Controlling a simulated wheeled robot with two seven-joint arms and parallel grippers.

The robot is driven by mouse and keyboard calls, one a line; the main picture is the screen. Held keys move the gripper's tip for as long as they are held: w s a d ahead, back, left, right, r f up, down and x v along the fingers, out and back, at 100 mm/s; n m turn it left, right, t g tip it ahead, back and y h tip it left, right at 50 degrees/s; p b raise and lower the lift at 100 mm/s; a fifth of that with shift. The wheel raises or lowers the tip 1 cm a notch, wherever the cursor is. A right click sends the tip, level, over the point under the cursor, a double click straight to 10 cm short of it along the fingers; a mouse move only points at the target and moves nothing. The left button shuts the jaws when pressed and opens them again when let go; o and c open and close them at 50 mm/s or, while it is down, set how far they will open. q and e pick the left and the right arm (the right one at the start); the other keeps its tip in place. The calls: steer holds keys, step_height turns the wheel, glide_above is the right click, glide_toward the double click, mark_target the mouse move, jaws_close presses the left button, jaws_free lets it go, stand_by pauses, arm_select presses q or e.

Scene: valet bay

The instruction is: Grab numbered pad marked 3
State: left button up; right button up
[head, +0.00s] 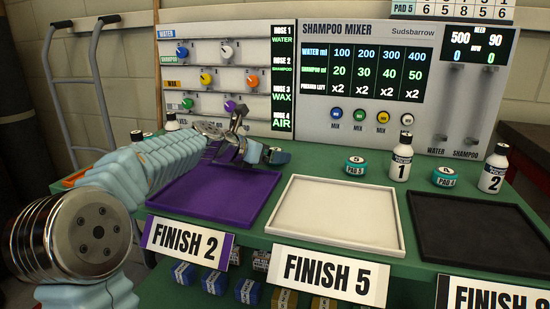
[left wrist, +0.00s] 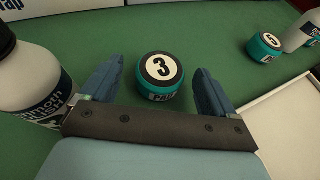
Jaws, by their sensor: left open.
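The numbered pad marked 3 (left wrist: 160,77), a teal puck with a black top and a white disc, stands on the green bench in the left wrist view. My left gripper (head: 265,153) reaches over the purple tray's back edge in the head view. In the left wrist view its blue fingers (left wrist: 158,92) are open, one on each side of the pad, with gaps between. They are not closed on it. In the head view the gripper largely hides the place of the pad. My right gripper is not in view.
A white bottle (left wrist: 30,85) stands close by the left finger. The pad marked 5 (left wrist: 263,47) stands to the right, beside bottle 1 (head: 400,160). Pad 4 (head: 444,177) and bottle 2 (head: 493,170) are farther right. Purple (head: 200,205), white (head: 330,215) and black (head: 470,235) trays line the front.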

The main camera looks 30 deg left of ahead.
arm_select(q)
steer(key=shift+w+d+f, duration=0.1)
steer(key=shift+w, duration=0.3)
steer(key=shift+c, duration=0.3)
steer(key=c, duration=1.1)
